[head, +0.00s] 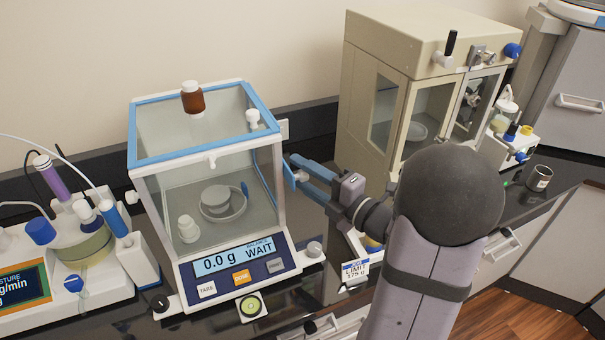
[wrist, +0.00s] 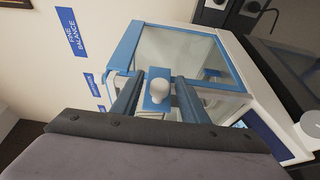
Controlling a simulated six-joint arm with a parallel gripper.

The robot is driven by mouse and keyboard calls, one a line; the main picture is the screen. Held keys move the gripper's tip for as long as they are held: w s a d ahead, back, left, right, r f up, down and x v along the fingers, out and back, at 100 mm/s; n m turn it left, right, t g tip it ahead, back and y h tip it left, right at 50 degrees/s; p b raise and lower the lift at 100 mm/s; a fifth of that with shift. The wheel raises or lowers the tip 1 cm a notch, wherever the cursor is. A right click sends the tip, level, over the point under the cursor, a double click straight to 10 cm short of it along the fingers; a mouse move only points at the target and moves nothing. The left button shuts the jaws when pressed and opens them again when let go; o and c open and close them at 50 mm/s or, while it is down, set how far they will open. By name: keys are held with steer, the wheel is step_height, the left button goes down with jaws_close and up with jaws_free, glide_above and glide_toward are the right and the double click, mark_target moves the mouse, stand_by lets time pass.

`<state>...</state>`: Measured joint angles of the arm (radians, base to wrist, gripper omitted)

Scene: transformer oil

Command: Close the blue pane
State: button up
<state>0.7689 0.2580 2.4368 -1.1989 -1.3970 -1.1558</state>
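The fine balance has a glass chamber with blue-edged panes. Its blue-framed top pane (head: 165,157) lies flat over the chamber. On the right side, a blue strip and edge of the side pane (head: 266,172) show beside the chamber. My gripper (head: 296,171) reaches this right side from the right. In the wrist view, a blue plate with a pale round knob (wrist: 159,90) lies between my two fingers (wrist: 158,97). The fingers look apart, with gaps beside the knob, and I see no clear contact. My fingers partly hide the side pane, so its exact opening is unclear.
A brown bottle (head: 192,98) stands on the balance top. A small white bottle (head: 187,229) and a weighing pan (head: 222,204) are inside. A beige cabinet (head: 405,85) stands behind my arm to the right. A moisture instrument (head: 75,270) is at left.

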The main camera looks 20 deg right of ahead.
steer(key=shift+s+d, duration=0.1)
steer(key=shift+s+d+f+b, duration=0.1)
steer(key=shift+s+d+b, duration=0.2)
steer(key=shift+s+b, duration=0.2)
steer(key=shift+b+v, duration=1)
steer(key=shift+v, duration=1.95)
steer(key=shift+a, duration=0.15)
